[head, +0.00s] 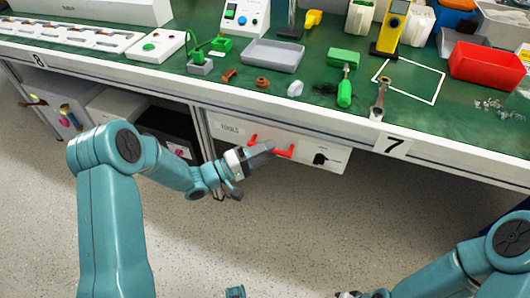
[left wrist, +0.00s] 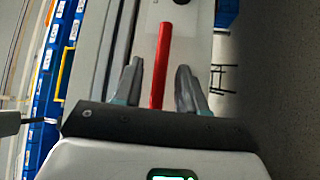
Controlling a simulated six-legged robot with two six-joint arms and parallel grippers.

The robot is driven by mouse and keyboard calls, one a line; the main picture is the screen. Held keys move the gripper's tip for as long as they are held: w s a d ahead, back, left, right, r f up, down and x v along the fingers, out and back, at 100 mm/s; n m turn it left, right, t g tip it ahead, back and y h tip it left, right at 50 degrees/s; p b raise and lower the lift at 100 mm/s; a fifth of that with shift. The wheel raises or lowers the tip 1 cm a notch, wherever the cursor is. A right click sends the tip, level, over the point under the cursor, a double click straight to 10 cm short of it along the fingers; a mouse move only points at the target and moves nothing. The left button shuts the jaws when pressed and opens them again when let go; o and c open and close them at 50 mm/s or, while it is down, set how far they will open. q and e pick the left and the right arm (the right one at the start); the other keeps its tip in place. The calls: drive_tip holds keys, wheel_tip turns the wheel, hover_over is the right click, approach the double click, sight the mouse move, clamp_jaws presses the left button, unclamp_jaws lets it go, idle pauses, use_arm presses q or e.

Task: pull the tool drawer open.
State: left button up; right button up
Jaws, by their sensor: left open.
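The tool drawer (head: 226,128) is a pale front with a TOOLS label, set under the green bench top, and it looks shut. Its red handle (head: 284,152) sticks out from the front, its middle partly hidden by my left gripper (head: 264,154). In the left wrist view, the red handle (left wrist: 161,65) runs lengthwise between the two fingers of my open left gripper (left wrist: 158,85), with a gap on each side. Whether a finger touches it I cannot tell.
A black rotary knob (head: 320,158) sits on the panel right of the handle. The bench edge with the 7 label (head: 391,146) overhangs the drawer. Tools and trays, such as a red bin (head: 485,66), stand on the bench top. The floor (head: 290,225) in front is clear.

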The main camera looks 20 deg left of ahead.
use_arm(q)
clamp_jaws()
idle(0.3)
